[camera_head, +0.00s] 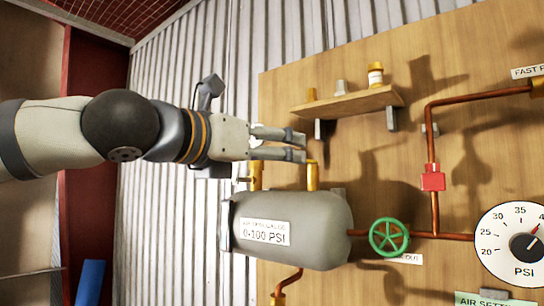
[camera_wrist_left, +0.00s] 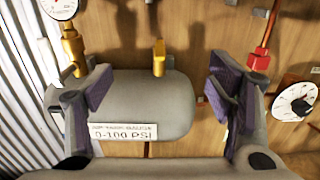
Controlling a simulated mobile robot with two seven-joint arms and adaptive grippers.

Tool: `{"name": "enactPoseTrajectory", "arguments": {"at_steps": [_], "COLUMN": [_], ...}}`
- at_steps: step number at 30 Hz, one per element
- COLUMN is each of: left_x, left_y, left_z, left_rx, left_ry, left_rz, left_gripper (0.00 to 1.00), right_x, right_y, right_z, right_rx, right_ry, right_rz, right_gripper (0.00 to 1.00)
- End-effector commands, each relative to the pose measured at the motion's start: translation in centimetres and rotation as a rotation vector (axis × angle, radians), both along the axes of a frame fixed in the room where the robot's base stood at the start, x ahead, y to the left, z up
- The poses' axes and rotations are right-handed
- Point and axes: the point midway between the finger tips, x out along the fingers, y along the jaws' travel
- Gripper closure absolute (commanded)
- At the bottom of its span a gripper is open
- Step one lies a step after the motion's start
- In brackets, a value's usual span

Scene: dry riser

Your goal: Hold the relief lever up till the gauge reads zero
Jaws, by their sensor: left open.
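A grey air tank (camera_head: 300,228), labelled 0-100 PSI, is mounted on the wooden wall. An upright brass piece (camera_head: 312,176) on its top looks like the relief lever; it also shows in the left wrist view (camera_wrist_left: 159,58). A round white gauge (camera_wrist_left: 60,6) stands on a brass stem at the tank's left end, partly cut off; its reading is too small to tell. In the head view the gripper hides it. My left gripper (camera_head: 300,146) is open and empty just above the brass piece. In the wrist view its fingers (camera_wrist_left: 160,86) stand either side of the piece, apart from it.
A wooden shelf (camera_head: 348,103) with small bottles is above right. A green valve wheel (camera_head: 389,237), copper pipe, red fitting (camera_head: 433,178) and large PSI dial (camera_head: 510,243) are to the right. Corrugated metal wall (camera_head: 160,215) is left.

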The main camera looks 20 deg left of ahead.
Motion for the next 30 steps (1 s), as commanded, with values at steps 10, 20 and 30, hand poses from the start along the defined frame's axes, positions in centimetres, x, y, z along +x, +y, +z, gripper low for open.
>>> {"name": "enactPoseTrajectory", "arguments": {"at_steps": [10, 20, 30], "left_x": [5.4, 7.6, 7.6], "left_y": [-1.9, -2.7, -2.7], "left_z": [-0.4, -0.3, -0.2], "left_rx": [0.005, 0.005, 0.005], "left_ry": [0.006, 0.003, 0.002], "left_rz": [0.002, 0.001, 0.001], "left_gripper": [0.25, 0.25, 0.48], "right_x": [-0.2, -0.3, -0.3], "right_y": [0.0, 0.0, 0.0], "right_z": [-0.3, -0.4, -0.4], "right_rx": [-0.001, -0.001, -0.001], "right_ry": [0.008, 0.013, 0.012], "right_rz": [0.0, -0.001, -0.001], "right_gripper": [1.0, 1.0, 1.0]}}
